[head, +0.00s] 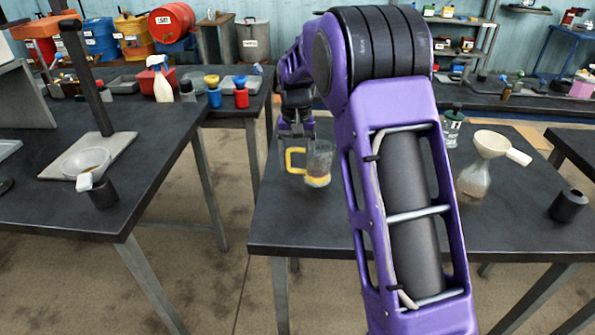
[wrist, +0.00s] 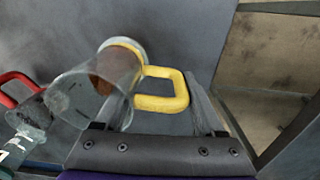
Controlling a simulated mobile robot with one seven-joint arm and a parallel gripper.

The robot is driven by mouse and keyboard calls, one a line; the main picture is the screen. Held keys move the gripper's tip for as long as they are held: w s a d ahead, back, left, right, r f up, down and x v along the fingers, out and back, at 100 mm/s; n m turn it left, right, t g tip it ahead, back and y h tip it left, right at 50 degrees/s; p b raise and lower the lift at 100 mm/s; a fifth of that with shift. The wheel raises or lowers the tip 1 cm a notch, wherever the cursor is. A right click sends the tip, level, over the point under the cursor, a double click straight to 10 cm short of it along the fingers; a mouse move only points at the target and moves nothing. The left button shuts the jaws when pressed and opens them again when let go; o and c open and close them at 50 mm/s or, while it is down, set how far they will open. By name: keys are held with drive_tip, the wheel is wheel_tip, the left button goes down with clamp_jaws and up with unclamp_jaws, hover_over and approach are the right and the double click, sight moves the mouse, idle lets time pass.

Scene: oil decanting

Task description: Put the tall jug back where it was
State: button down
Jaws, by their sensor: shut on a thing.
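The tall jug (head: 319,162) is clear with a yellow handle and holds some amber-brown liquid low down. It looks upright at the left part of the middle table; I cannot tell whether its base touches the top. In the wrist view the jug (wrist: 118,72) lies left of my fingers, with its yellow handle (wrist: 180,88) between them. My gripper (head: 296,134) is shut on the handle. A second clear vessel with a red handle (wrist: 15,84) shows at the wrist view's left edge; my arm seems to hide it in the head view.
On the middle table (head: 290,225), a clear flask (head: 473,182) carries a cream funnel (head: 491,144). A green-capped bottle (head: 452,127) stands behind it, and a black cup (head: 567,205) at right. The left table (head: 140,170) holds a stand and a bowl-like funnel. A floor gap separates the tables.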

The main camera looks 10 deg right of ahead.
drive_tip(key=shift+f, duration=1.25)
drive_tip(key=shift+f, duration=0.15)
unclamp_jaws()
wheel_tip(320, 180, up, 12)
drive_tip(key=shift+a+r+p, duration=0.1)
drive_tip(key=shift+r+p, duration=0.1)
drive_tip(key=shift+p, duration=0.55)
